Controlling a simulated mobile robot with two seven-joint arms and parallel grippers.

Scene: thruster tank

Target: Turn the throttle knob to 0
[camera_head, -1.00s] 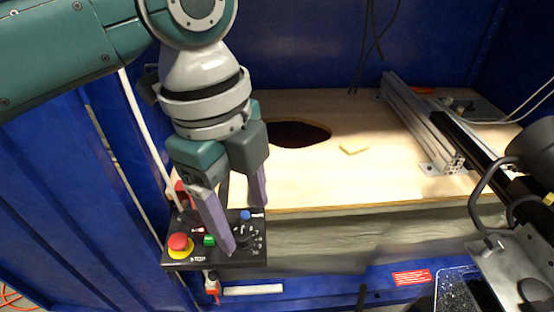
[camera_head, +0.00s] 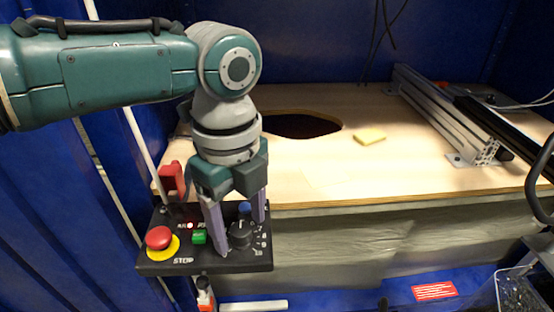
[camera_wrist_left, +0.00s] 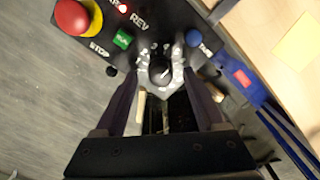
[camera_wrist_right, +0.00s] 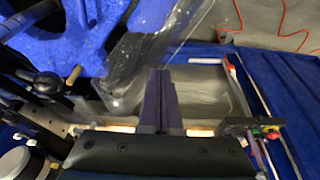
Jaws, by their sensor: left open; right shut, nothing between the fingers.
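The black throttle knob (camera_head: 240,235) sits on the right part of the black control box (camera_head: 160,263), with dial numbers beside it. My right gripper (camera_wrist_right: 160,75) is shut and empty, away from the box.
A red stop button (camera_head: 159,238) on a yellow ring, a green switch (camera_head: 199,237) and a blue button (camera_head: 245,207) crowd the box.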

